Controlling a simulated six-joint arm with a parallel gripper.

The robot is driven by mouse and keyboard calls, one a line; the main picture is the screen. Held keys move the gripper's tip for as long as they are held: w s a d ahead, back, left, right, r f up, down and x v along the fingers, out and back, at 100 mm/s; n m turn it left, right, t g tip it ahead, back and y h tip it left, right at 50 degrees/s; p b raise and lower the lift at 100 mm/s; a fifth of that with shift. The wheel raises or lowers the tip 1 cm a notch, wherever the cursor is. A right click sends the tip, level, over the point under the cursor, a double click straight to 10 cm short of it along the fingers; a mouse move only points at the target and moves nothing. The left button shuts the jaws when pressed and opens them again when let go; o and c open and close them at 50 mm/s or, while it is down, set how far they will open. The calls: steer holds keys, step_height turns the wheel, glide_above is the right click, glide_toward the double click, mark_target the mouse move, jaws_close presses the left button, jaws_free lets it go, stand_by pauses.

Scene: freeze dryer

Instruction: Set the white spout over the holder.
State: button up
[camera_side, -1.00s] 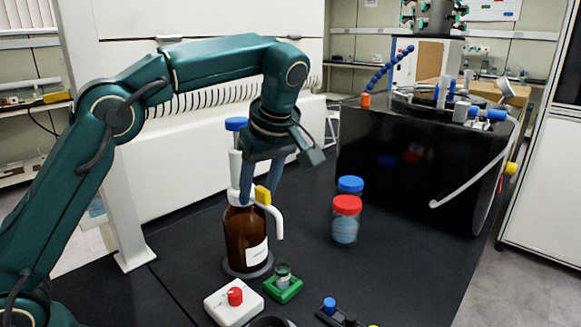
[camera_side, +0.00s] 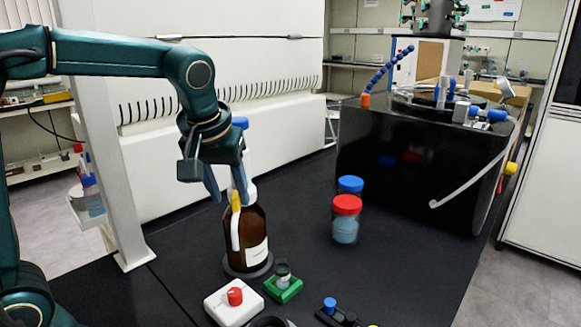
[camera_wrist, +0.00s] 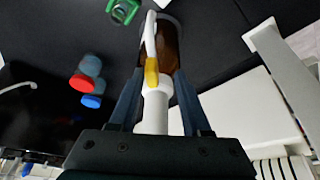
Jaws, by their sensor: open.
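The white spout (camera_side: 236,232) sticks out from a dispenser on a brown bottle (camera_side: 257,232) and hangs down along the bottle's front left side. A yellow piece (camera_side: 236,201) sits at its root. In the side view its tip is left of and above the green holder (camera_side: 283,291), which carries a small vial. In the wrist view the spout (camera_wrist: 149,38) points up the picture, its tip right of the green holder (camera_wrist: 123,11). My gripper (camera_side: 227,190) is open, its fingers on either side of the dispenser near the yellow piece; contact is unclear.
A white box with a red knob (camera_side: 231,302) stands left of the holder. Red-capped (camera_side: 346,218) and blue-capped (camera_side: 351,186) jars stand to the right, before a large black machine (camera_side: 412,165). The table between bottle and jars is clear.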

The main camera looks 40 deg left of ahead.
steer(key=s+r+m+t+h, duration=0.1)
steer(key=s+r+m+h, duration=0.1)
steer(key=s+r+m, duration=0.35)
steer(key=s+d+f+m, duration=0.1)
steer(key=s+d+f, duration=0.4)
steer(key=s+f, duration=0.3)
steer(key=shift+s+d+f+t+h, duration=0.3)
steer(key=shift+d+t, duration=0.05)
steer(key=shift+t, duration=0.05)
stand_by(0.5)
steer(key=shift+m, duration=0.25)
